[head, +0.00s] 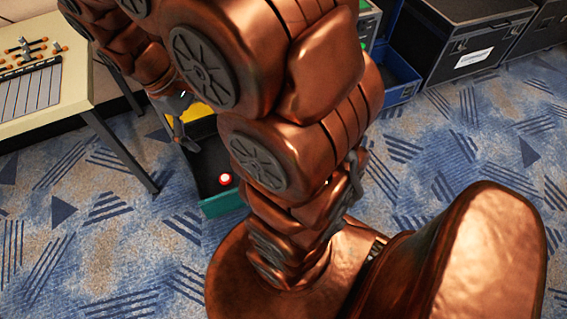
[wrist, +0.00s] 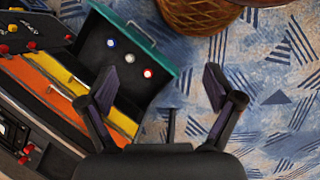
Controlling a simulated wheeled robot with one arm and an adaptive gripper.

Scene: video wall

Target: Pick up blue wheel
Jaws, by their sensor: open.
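An open drawer with a teal front (head: 222,203) and dark inside holds small round wheels. The red wheel (head: 225,179) also shows in the head view; my arm hides part of the drawer there. My gripper (wrist: 160,76) is open and empty, its fingers wide apart, above the drawer area. In the head view my gripper (head: 184,122) is small, left of the arm.
Yellow and orange drawer fronts (wrist: 82,82) lie beside the open drawer. A table (head: 45,90) with a panel stands at the left. Dark cases (head: 465,45) and a blue bin (head: 397,75) stand at the upper right. Patterned carpet at the lower left is clear.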

